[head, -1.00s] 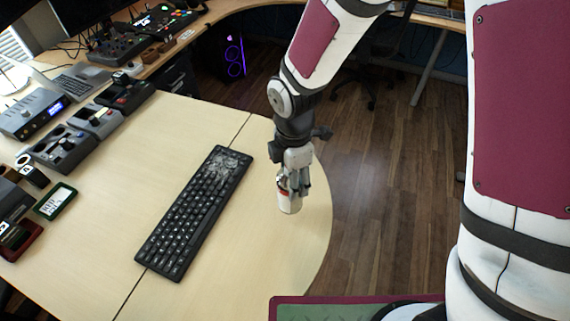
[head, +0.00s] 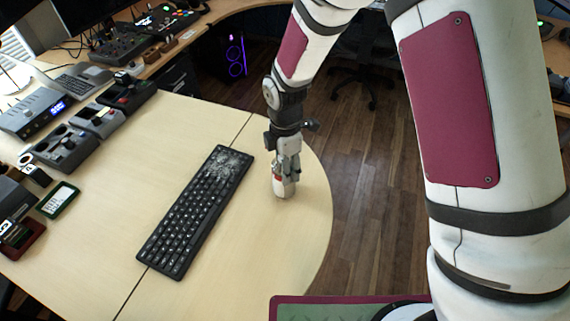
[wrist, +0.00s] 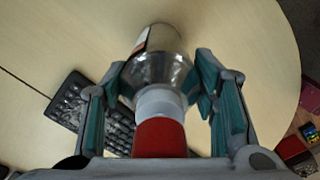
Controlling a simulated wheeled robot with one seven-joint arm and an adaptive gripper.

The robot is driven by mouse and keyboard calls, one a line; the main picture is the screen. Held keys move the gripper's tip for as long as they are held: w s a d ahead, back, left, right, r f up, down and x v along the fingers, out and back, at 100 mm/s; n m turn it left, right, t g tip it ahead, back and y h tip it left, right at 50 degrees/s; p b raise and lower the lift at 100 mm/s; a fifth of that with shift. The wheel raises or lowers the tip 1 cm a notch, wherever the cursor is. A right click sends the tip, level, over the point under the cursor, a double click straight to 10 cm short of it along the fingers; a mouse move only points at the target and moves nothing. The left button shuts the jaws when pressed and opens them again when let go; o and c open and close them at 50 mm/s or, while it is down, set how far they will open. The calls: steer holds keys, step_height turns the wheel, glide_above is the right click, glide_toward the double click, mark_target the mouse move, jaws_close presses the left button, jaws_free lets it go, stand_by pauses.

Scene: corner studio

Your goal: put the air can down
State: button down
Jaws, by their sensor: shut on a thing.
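The air can (wrist: 162,55) shows in the wrist view with a metallic body, a white neck and a red top that points toward the camera. My gripper (wrist: 165,88) is shut on it, with a teal finger pad on each side of the can. In the head view my gripper (head: 286,170) points down over the right part of the pale desk (head: 240,225), and the can's white lower part (head: 283,189) shows below the fingers. The can looks about upright and is at or close to the desk surface; I cannot tell whether it touches.
A black keyboard (head: 196,210) lies left of the can. Consoles and small devices (head: 65,148) line the desk's left side. The desk's curved right edge (head: 331,215) is near the can, with wooden floor beyond. The desk in front of the can is clear.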

steer(key=shift+f, duration=0.1)
steer(key=shift+f, duration=0.1)
steer(key=c, duration=0.6)
jaws_free()
step_height(320, 180, up, 12)
steer(key=shift+r, duration=0.2)
